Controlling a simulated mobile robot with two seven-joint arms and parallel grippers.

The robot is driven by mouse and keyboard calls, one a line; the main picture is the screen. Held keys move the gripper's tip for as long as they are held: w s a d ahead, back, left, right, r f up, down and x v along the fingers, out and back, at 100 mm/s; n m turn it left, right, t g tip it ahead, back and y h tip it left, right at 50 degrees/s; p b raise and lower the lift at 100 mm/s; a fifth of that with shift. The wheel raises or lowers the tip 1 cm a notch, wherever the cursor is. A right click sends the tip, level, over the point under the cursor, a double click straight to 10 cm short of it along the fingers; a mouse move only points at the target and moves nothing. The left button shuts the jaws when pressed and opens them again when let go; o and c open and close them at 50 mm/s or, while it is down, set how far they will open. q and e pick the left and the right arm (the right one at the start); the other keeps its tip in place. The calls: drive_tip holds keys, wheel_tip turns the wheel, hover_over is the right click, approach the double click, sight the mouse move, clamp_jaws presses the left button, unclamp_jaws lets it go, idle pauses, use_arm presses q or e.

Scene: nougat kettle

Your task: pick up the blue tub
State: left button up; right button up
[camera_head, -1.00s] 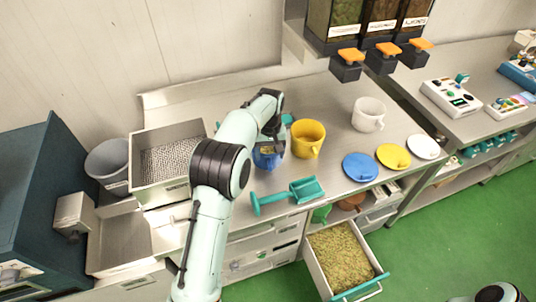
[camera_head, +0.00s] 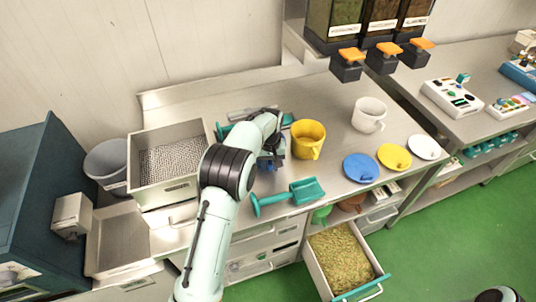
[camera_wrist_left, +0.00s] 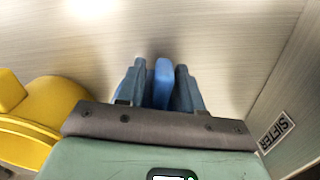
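The blue tub (camera_head: 266,166) stands on the steel worktop, left of the yellow tub, and is mostly hidden by my left gripper in the head view. My left gripper (camera_head: 272,158) reaches down over it. In the left wrist view, a narrow upright blue part of the tub (camera_wrist_left: 162,84), which looks like its handle, stands between the two fingers of my left gripper (camera_wrist_left: 160,80). A thin gap shows on its left side; the right finger is very close to it or touching. My right gripper is out of view.
The yellow tub (camera_head: 308,139) stands close on the right and also shows in the wrist view (camera_wrist_left: 52,115). A teal scoop (camera_head: 289,195) lies in front. A grey bin (camera_head: 165,192) stands left; a white tub (camera_head: 369,114) stands right. An open drawer (camera_head: 343,262) juts out below.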

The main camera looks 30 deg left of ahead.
use_arm(q)
clamp_jaws()
drive_tip(key=shift+r, duration=0.1)
